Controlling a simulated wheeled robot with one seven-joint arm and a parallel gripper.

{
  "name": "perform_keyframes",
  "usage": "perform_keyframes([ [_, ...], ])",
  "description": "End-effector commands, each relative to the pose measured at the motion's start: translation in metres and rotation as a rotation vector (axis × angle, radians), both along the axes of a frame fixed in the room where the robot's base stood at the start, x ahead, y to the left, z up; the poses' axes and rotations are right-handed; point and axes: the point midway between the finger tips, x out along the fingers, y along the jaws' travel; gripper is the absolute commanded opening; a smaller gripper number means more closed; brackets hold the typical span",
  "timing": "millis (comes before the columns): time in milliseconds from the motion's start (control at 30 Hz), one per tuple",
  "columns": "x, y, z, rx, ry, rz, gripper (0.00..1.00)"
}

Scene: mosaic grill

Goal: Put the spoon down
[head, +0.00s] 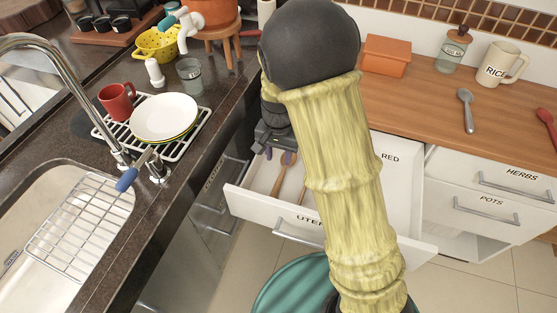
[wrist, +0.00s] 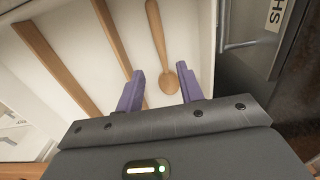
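A wooden spoon (wrist: 157,30) lies in the open utensil drawer (head: 250,207), its bowl toward my gripper in the wrist view. My gripper (wrist: 161,75) is open, its two purple fingers apart. The spoon's bowl shows between and just beyond the fingers, and I see no finger pressing on it. In the head view, my gripper (head: 277,154) is low over the drawer, partly hidden by my arm. A grey spoon (head: 466,110) lies on the wooden counter at the right.
Two long wooden utensils (wrist: 112,38) lie left of the spoon in the drawer. A dark cabinet with a handle (wrist: 248,45) stands close on the right in the wrist view. A dish rack (head: 195,135) with a plate and the sink (head: 60,185) are at the left.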

Motion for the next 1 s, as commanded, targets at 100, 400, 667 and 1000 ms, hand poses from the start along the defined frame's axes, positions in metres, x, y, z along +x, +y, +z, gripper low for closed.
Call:
perform_keyframes([
  [100,0.0,0.0,0.001,-0.001,0.0,0.0,0.37],
  [400,0.0,-0.001,0.0,0.0,0.0,-0.001,0.37],
  [667,0.0,-0.002,0.001,0.0,0.0,-0.002,0.37],
  [1000,-0.04,-0.059,0.038,0.031,-0.076,0.112,0.37],
])
